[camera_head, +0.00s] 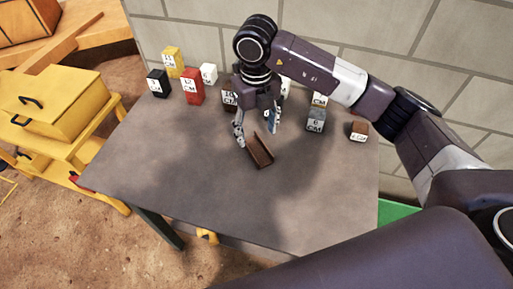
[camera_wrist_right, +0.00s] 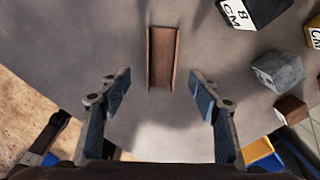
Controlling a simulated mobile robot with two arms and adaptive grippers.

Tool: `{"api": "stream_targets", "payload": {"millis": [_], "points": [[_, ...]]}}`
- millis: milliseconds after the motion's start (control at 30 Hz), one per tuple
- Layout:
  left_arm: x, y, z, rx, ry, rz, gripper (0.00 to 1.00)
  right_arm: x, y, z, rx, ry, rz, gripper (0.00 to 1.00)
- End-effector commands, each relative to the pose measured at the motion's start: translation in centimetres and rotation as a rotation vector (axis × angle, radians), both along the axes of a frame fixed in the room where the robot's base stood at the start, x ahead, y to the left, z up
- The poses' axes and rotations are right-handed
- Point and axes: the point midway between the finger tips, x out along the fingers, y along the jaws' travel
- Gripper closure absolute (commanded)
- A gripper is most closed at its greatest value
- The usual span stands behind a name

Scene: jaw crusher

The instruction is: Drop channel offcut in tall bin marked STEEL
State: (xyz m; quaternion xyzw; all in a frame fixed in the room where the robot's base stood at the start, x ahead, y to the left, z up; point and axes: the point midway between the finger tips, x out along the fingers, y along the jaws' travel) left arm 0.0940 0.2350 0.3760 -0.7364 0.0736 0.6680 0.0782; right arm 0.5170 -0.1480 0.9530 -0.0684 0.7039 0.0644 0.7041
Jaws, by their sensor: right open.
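The channel offcut (camera_head: 260,152) is a short brown, rusty-looking U-shaped piece lying on the grey table. It also shows in the right wrist view (camera_wrist_right: 162,58), lying lengthwise with its open side up. My right gripper (camera_head: 257,140) is open and empty above the table, close to the offcut. In the right wrist view its fingers (camera_wrist_right: 159,98) stand apart, with the offcut ahead of and between them, untouched as far as I can see. My left gripper is not in view. I see no tall bin marked STEEL.
Blocks marked in CM, including a red block (camera_head: 191,88), a yellow block (camera_head: 172,62) and a grey block (camera_head: 315,120), stand along the table's back. The table (camera_head: 180,160) is clear at its front and left. A yellow cabinet (camera_head: 55,105) stands left; a block wall (camera_head: 210,30) rises behind.

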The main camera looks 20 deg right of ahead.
Motion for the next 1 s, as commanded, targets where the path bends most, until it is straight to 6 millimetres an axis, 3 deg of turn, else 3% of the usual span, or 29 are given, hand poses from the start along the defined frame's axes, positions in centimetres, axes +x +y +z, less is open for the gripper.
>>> {"api": "stream_targets", "payload": {"millis": [400, 700, 1000], "points": [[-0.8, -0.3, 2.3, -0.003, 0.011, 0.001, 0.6, 0.4, -0.2, -5.4, 0.005, 0.003, 0.002, 0.44], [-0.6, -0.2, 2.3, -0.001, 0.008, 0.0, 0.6, 0.5, -0.2, -6.2, 0.005, 0.001, 0.005, 0.44], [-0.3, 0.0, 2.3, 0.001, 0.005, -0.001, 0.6, 0.5, -0.2, -6.2, 0.005, 0.001, 0.004, 0.74]]}}
